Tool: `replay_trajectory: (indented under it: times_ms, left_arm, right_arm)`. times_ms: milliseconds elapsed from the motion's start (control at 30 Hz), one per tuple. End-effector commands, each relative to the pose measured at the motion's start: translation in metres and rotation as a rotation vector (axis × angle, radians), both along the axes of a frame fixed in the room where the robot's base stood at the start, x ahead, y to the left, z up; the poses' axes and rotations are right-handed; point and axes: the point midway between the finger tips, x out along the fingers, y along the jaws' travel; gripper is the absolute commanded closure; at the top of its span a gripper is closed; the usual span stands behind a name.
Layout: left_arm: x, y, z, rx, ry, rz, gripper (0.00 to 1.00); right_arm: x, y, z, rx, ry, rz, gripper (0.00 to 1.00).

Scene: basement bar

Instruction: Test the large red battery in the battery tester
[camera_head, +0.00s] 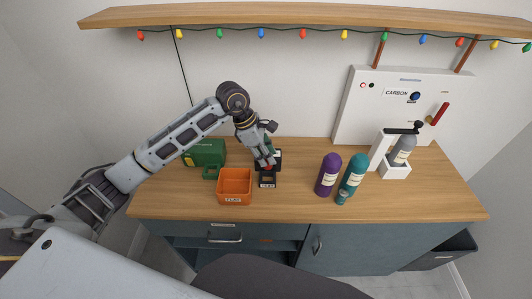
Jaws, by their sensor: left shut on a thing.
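My left gripper (265,161) comes in from the left and points down over the black battery tester (267,182). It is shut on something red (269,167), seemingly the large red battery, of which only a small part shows. The tester stands on the wooden counter with a small pale label on its front. The red thing is at or just over the tester; I cannot tell whether it touches or is seated. The fingers hide most of it. My right gripper is not in view.
An orange bin (234,198) labelled FLAT stands just left of the tester. A green box (205,153) is behind it. Purple (328,175) and teal (353,173) bottles stand to the right, before a white carbonating machine (365,115). The counter's right front (430,200) is clear.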

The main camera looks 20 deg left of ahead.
Motion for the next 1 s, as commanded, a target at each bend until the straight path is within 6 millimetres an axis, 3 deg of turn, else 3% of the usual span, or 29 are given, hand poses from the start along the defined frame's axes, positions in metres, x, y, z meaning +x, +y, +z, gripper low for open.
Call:
replay_trajectory:
  times_ms: [1000]
  left_arm:
    - [0.0, 0.0, -0.044, 0.0, 0.001, 0.001, 0.98]
  right_arm:
    - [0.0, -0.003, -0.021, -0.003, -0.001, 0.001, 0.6]
